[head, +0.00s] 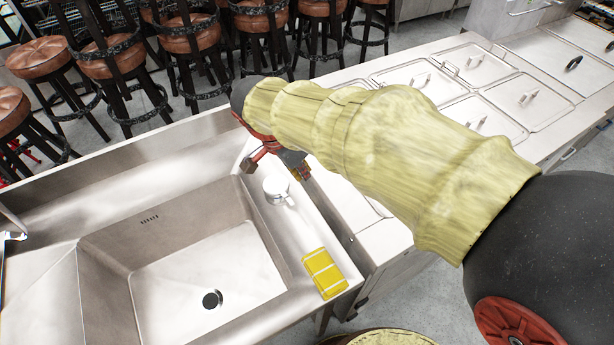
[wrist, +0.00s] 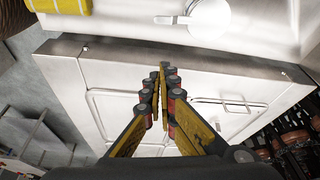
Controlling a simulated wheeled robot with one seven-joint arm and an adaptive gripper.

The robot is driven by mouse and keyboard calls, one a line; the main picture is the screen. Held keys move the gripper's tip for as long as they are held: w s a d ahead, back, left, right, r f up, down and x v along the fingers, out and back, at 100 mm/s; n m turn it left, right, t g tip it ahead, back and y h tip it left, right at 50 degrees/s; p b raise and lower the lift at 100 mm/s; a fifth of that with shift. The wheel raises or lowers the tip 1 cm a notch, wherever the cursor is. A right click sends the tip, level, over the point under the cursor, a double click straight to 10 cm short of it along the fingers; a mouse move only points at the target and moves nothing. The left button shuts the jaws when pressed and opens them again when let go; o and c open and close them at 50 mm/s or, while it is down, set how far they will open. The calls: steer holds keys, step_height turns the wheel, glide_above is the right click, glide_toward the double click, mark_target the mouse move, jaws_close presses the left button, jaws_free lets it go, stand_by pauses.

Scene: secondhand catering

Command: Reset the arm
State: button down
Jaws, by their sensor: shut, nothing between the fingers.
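My gripper (wrist: 161,78) shows in the wrist view with its yellow and black fingers drawn together at the tips and nothing between them. In the head view my arm, in a pale yellow sleeve, reaches in from the right, and my gripper (head: 285,165) hangs near the sink's right rim, partly hidden behind the sleeve. A white round dish with a handle (head: 277,187) lies on the ledge just below it in the picture. The dish also shows at the top of the wrist view (wrist: 210,18), apart from the fingertips.
A folded yellow cloth (head: 323,272) lies on the same ledge. The steel sink (head: 190,270) is empty. A counter with lidded steel wells (head: 473,65) runs behind my arm. Bar stools (head: 105,62) stand beyond the sink.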

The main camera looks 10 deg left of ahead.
steer(key=shift+v, duration=1.05)
steer(key=s+d+f+n+g+y, duration=0.15)
steer(key=s+d+n, duration=0.35)
steer(key=n, duration=0.5)
steer(key=s+d+r+t, duration=0.2)
steer(key=s+d+r, duration=0.2)
steer(key=d, duration=0.7)
steer(key=s+d+r+m+t+y, duration=0.1)
steer(key=s+d+r+t, duration=0.1)
steer(key=s+d, duration=0.4)
steer(key=d+r, duration=0.1)
steer(key=d, duration=0.4)
steer(key=shift+s+d+r+m, duration=0.2)
steer(key=shift+s+r+m, duration=0.1)
steer(key=shift+r, duration=0.1)
